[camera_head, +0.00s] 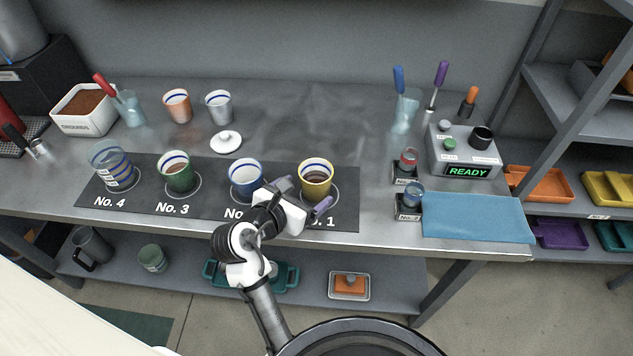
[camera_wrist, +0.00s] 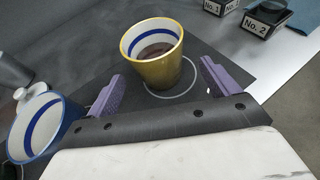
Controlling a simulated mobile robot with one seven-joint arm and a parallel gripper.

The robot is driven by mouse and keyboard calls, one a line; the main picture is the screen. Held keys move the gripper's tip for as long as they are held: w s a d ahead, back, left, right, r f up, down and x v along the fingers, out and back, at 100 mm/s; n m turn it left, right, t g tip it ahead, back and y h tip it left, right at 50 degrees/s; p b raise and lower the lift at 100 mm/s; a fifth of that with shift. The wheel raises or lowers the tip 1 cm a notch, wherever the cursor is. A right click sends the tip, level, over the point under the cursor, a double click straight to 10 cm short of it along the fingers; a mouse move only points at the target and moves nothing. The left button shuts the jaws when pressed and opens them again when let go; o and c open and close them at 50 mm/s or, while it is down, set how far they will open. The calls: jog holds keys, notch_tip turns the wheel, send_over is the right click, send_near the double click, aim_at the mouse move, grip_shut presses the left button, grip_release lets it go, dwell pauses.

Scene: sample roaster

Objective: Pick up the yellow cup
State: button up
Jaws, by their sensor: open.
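The yellow cup (camera_head: 316,180) stands upright on the dark mat at the No. 1 place, in its printed ring. It has a white inside with a blue band and dark brown contents. In the wrist view the yellow cup (camera_wrist: 155,62) is just ahead of my gripper (camera_wrist: 157,85), roughly centred between the two purple fingers. My gripper (camera_head: 302,194) is open and empty, and its fingers are apart from each other, one toward each side of the cup. In the head view my gripper covers part of the No. 1 label.
The blue cup (camera_head: 246,178) stands close to the left of my gripper; it also shows in the wrist view (camera_wrist: 42,128). Small labelled holders (camera_head: 407,205) and a blue cloth (camera_head: 478,218) lie to the right.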

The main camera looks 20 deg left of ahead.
aim_at(323, 177)
jog(key=shift+p+x, duration=0.55)
jog(key=shift+x, duration=2.45)
jog(key=shift+a, duration=0.1)
jog(key=c, duration=1.1)
jog(key=shift+c, duration=1)
jog(key=shift+r, duration=0.2)
